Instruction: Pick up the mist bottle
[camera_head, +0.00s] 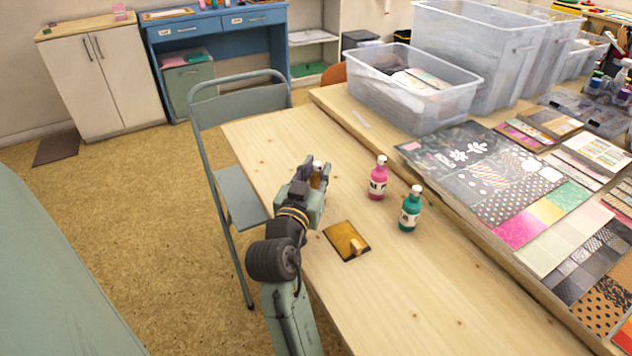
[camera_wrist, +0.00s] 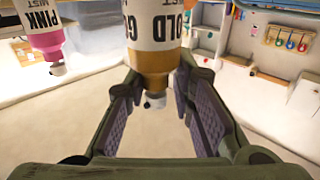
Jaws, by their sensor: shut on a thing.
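A gold mist bottle (camera_head: 317,180) with a white top is between the fingers of my gripper (camera_head: 312,188) in the head view, partly hidden by them. In the wrist view the gold bottle (camera_wrist: 152,62) has a white label and sits between the purple-padded fingers of my gripper (camera_wrist: 158,112). My gripper is shut on it. Whether its base touches the table cannot be told. A pink mist bottle (camera_head: 377,182) stands upright to the right; it also shows at the upper left of the wrist view (camera_wrist: 47,40). A teal bottle (camera_head: 410,212) stands nearer, right of the pink one.
A gold inkpad (camera_head: 345,240) with a small wooden block (camera_head: 357,247) lies on the wooden table (camera_head: 440,290) near my arm. Patterned sheets (camera_head: 490,170) and clear plastic bins (camera_head: 410,95) fill the right side. A folding chair (camera_head: 238,190) stands left of the table. The front table area is clear.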

